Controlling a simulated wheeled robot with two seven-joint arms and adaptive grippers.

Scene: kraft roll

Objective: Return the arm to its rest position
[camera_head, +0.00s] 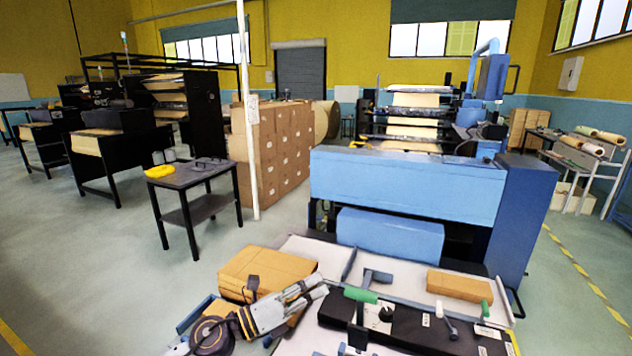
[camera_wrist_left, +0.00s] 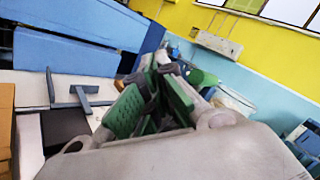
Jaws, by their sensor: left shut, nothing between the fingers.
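My left arm reaches in from the bottom left of the head view. Its gripper (camera_head: 316,286) is above the worktable (camera_head: 322,250), in front of a brown package (camera_head: 264,268). In the left wrist view, the gripper (camera_wrist_left: 160,75) shows its green-padded fingers drawn together with nothing held between them. The wrist view shows the fingers pointing toward the yellow and pale blue wall. My right gripper is not in view.
A large blue machine (camera_head: 405,185) stands behind the table. Open floor (camera_head: 110,255) lies left.

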